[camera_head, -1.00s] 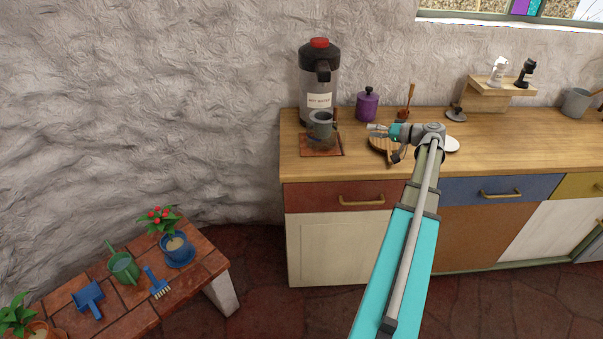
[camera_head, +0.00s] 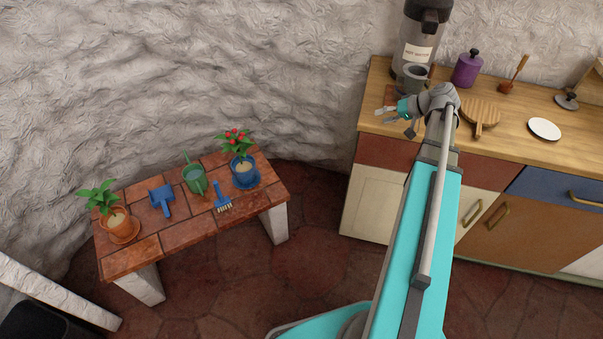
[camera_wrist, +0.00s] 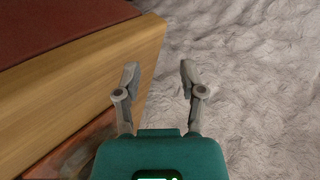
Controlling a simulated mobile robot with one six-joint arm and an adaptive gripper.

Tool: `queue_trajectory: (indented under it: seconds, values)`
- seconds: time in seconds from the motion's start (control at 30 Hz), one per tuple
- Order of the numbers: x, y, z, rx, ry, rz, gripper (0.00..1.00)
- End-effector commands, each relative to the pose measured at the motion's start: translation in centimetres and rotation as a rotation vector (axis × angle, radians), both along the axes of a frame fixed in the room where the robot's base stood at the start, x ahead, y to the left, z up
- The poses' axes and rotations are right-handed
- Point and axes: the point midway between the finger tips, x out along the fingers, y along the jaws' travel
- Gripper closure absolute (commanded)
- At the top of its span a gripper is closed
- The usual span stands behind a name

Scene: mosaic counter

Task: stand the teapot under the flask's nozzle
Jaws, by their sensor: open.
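The dark flask (camera_head: 420,45) with a white label stands at the back left of the counter, its black nozzle on the front. A grey pot (camera_head: 415,75), which looks like the teapot, stands upright close in front of the flask, seemingly beneath the nozzle. The reddish tile (camera_head: 391,92) at its foot is partly hidden by my arm. My gripper (camera_head: 385,115) is open and empty, near the counter's left front, nearer the camera than the pot. In the wrist view my spread fingers (camera_wrist: 160,72) have nothing between them; the pot is not seen there.
A purple jar (camera_head: 467,70), a round wooden board (camera_head: 482,113) and a white plate (camera_head: 544,129) are on the counter right of my wrist. The stone wall adjoins the counter's left end. A low tiled bench (camera_head: 140,255) with plants and garden tools stands left, with open floor between.

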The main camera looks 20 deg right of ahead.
Motion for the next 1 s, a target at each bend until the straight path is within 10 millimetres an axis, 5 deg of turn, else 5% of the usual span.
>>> queue_trajectory:
  seconds: [0.5,1.0]
  values:
    - [-1.6,14.1,-4.0,-0.218,0.254,0.166,0.48]
    - [-6.2,24.9,-6.5,-0.533,0.431,0.286,0.48]
